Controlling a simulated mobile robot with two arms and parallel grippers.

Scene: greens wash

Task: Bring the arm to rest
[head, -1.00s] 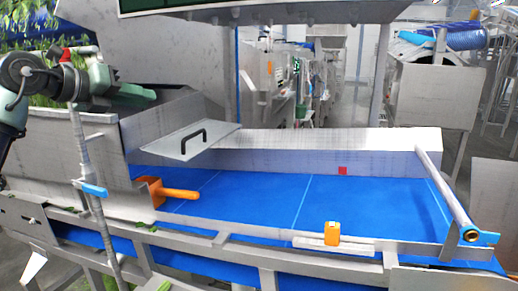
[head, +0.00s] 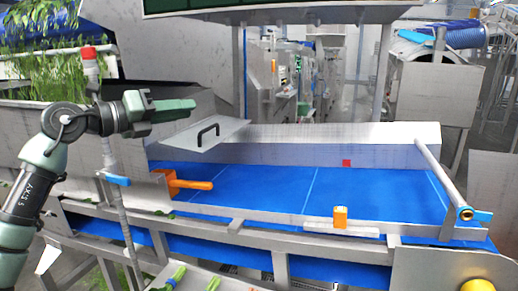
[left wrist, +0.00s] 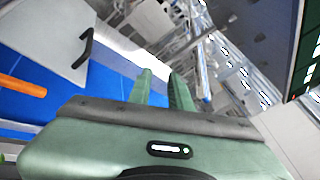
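My left gripper (head: 178,108) is held in the air, left of the hinged metal lid with the black handle (head: 208,136) and above the level of the belt. Its green fingers point to the right. In the left wrist view the two fingers (left wrist: 162,84) stand apart with a clear gap and nothing between them. My left arm comes in bent from the left edge. My right gripper is in neither view.
A blue belt (head: 265,190) runs below, with an orange scoop (head: 190,184) at its left end and an orange object (head: 340,217) on the front ledge. A grey pipe with a blue valve (head: 116,179) stands before the trough. Leafy greens (head: 50,75) hang at upper left.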

